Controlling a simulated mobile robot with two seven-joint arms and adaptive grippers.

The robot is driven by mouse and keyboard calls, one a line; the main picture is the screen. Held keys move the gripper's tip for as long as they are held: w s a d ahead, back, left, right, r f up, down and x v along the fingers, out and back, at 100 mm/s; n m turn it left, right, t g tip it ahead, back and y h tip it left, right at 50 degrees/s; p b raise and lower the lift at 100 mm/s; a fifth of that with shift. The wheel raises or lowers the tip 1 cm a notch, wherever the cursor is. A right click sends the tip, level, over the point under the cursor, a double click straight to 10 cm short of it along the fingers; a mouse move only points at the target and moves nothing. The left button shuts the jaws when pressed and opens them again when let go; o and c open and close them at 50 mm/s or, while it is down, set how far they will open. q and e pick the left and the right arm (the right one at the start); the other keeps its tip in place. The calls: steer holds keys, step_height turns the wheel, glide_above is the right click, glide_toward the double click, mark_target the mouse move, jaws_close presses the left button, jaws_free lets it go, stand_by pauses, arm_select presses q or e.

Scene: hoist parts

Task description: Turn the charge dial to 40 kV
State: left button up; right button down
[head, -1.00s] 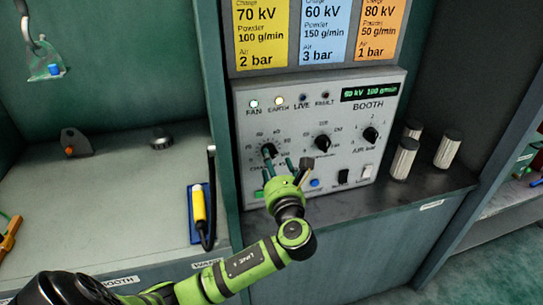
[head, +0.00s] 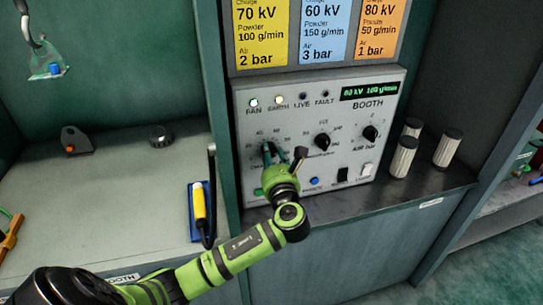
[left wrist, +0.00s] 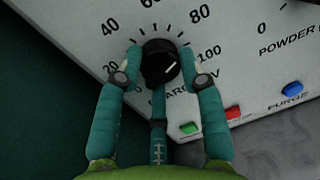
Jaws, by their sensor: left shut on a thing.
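The charge dial (left wrist: 160,62) is a black round knob on the grey booth panel, with a scale including 20, 40, 60, 80 and 100 around it. Its white mark points to the upper right, roughly between 80 and 100. It also shows in the head view (head: 267,149), partly covered by fingers. My left gripper (head: 281,158) is shut on the charge dial; in the left wrist view its teal fingers (left wrist: 158,72) sit around the knob. The green display (head: 369,91) seems to read 80 kV 100 g/min, but its first digit is blurred. My right gripper is not in view.
Powder (head: 322,141) and air (head: 370,132) dials sit right of the charge dial. Green (left wrist: 190,128), red (left wrist: 233,113) and blue (left wrist: 291,88) buttons lie below the knobs. Several grey cylinders (head: 403,157) stand right of the panel. Coloured setting cards (head: 325,35) hang above.

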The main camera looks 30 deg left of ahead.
arm_select(q)
steer(key=shift+r+n, duration=0.25)
steer(key=shift+n, duration=0.05)
steer(key=n+y+b, duration=0.1)
steer(key=n+b, duration=0.4)
steer(key=n, duration=0.4)
steer(key=n+b, duration=0.6)
steer(key=n, duration=0.4)
steer(key=shift+f+n+g+y, duration=0.2)
steer(key=shift+n+g+y, duration=0.1)
steer(key=shift+y, duration=0.1)
steer(key=shift+a, duration=0.1)
steer(key=o, duration=1.2)
steer(key=shift+c, duration=0.2)
steer(key=shift+s+a, duration=0.1)
steer(key=shift+f, duration=0.15)
